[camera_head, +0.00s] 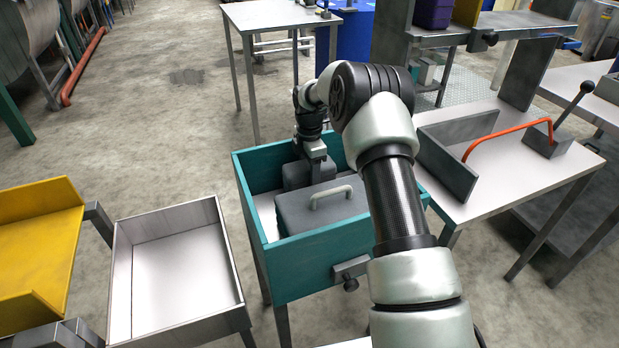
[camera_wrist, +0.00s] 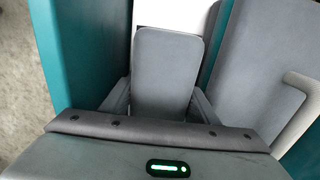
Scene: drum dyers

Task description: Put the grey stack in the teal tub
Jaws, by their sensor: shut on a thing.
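The grey stack (camera_head: 296,176) is a grey block with rounded edges, down inside the teal tub (camera_head: 312,262) near its back left. My gripper (camera_head: 318,168) reaches into the tub from above and is shut on the stack. In the wrist view the stack (camera_wrist: 166,68) sits between the two fingers of my gripper (camera_wrist: 160,102), with the tub's teal wall (camera_wrist: 82,50) to its left. The stack's underside is hidden, so I cannot tell whether it touches the tub floor.
A larger grey box with a pale handle (camera_head: 310,214) fills the front of the tub, close to the stack. An empty white-floored tray (camera_head: 183,285) stands left, beside a yellow tray (camera_head: 40,255).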

